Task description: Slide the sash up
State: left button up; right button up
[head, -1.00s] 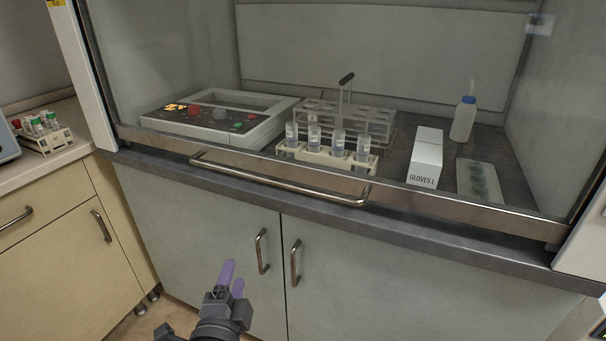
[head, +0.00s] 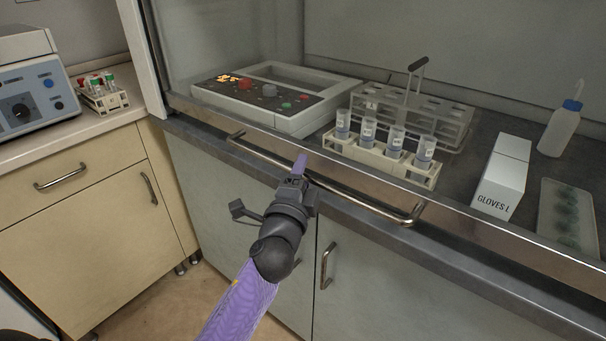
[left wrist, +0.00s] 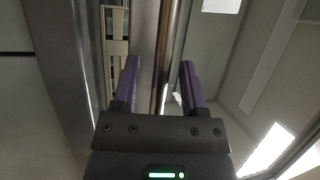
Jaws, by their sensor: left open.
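The fume hood's sash has a metal bottom rail (head: 480,222) and a long bar handle (head: 370,199) along its front. The sash is down, close to the worktop edge. My left gripper (head: 301,162) is in front of the handle, near its middle, and hides part of it. In the left wrist view, my left gripper (left wrist: 160,80) is open, and the handle bar (left wrist: 165,50) runs between its two purple fingers. I cannot tell whether the fingers touch it. My right gripper is out of view.
Behind the sash glass are a control box (head: 275,98), a tube rack with vials (head: 375,160), a clear rack (head: 430,115), a glove box (head: 502,178) and a wash bottle (head: 560,130). Cabinet doors (head: 380,290) with handles lie below. A side counter (head: 95,135) is at left.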

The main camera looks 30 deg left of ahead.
pick_arm(q)
grip_shut()
dwell(1.0)
dwell(0.4)
